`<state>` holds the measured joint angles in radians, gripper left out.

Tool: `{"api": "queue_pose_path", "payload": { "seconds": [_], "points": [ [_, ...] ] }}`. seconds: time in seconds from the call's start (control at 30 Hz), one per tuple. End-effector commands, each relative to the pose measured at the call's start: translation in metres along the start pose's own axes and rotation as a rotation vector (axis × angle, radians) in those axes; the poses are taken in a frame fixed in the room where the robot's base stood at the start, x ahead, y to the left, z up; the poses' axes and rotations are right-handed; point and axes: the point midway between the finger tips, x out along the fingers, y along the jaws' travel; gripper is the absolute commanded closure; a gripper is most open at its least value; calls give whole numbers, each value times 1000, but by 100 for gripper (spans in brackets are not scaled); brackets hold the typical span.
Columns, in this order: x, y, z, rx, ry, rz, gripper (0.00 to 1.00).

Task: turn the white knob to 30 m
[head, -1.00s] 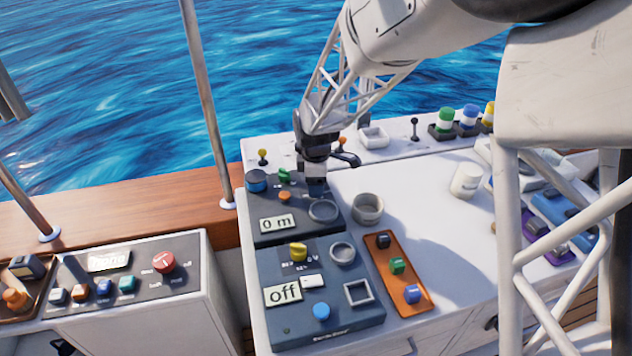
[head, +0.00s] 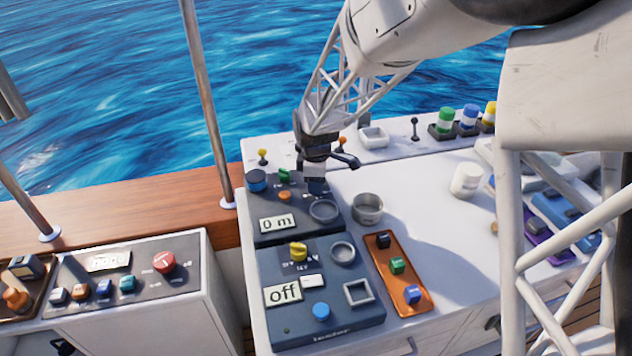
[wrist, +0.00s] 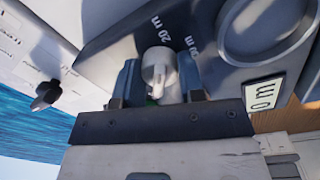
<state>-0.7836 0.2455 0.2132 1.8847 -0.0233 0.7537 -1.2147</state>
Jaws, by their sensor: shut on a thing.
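The white knob (wrist: 158,72) shows in the wrist view on the dark panel, its narrow grip pointing down the picture. My gripper (wrist: 158,84) has one finger on each side of it and is shut on it. In the head view my gripper (head: 316,186) is down at the upper right of the dark panel (head: 256,238), and hides the knob. A "20 m" mark (wrist: 172,32) is printed above the knob in the wrist view, with another mark partly visible beside it. The display (head: 277,223) reads "0 m".
The same panel holds a blue knob (head: 256,181), a green control (head: 284,175), an orange one (head: 285,197) and a round grey ring (head: 323,210). A grey cup (head: 367,209) stands just right. A second panel with an "off" display (head: 283,293) lies in front.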

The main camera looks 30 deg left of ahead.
Motion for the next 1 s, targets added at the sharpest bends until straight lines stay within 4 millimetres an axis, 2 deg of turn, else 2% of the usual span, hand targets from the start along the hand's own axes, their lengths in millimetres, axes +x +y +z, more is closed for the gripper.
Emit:
{"api": "queue_pose_path", "payload": {
  "seconds": [0.27, 1.0],
  "points": [
    [0, 0, 0, 179, -9, 0, 87],
    [-1, 0, -2, 827, -39, 1, 87]
  ]
}}
